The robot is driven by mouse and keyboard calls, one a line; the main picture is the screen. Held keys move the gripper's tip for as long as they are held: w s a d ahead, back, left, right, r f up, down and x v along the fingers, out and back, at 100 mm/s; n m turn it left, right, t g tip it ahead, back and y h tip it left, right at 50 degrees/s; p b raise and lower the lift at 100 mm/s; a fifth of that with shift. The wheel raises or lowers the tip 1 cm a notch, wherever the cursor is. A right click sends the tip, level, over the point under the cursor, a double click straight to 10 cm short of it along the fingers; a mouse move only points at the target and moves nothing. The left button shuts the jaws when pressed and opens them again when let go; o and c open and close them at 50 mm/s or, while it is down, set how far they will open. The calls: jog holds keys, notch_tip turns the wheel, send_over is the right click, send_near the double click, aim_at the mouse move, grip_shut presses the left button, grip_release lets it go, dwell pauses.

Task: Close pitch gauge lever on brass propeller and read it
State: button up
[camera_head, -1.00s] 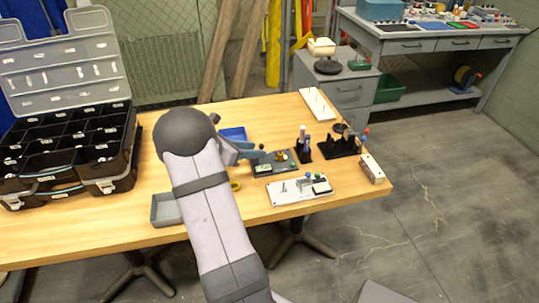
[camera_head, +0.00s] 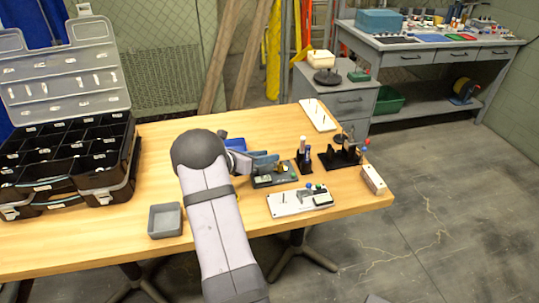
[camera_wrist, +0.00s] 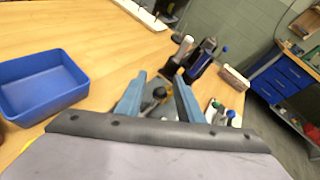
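A dark board (camera_head: 268,181) lies on the wooden table with a small brass-coloured part, seemingly the propeller (camera_head: 284,168), on it. A brass and dark part (camera_wrist: 159,93) shows between my fingers in the wrist view. My gripper (camera_head: 272,160) is over the board's back left portion, its two blue fingers apart. The wrist view shows the same open gripper (camera_wrist: 160,86). I cannot tell whether either finger touches anything. The gauge lever and its reading are too small or hidden to make out.
A white board with coloured knobs (camera_head: 288,207) lies in front. Dark holders (camera_head: 304,163) and a black stand (camera_head: 335,160) stand to the right. A blue bin (camera_wrist: 40,85) is left of my gripper. A grey tray (camera_head: 165,221) and black organizer (camera_head: 70,165) are further left.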

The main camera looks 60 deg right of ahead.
jog(key=shift+x, duration=0.95)
grip_shut()
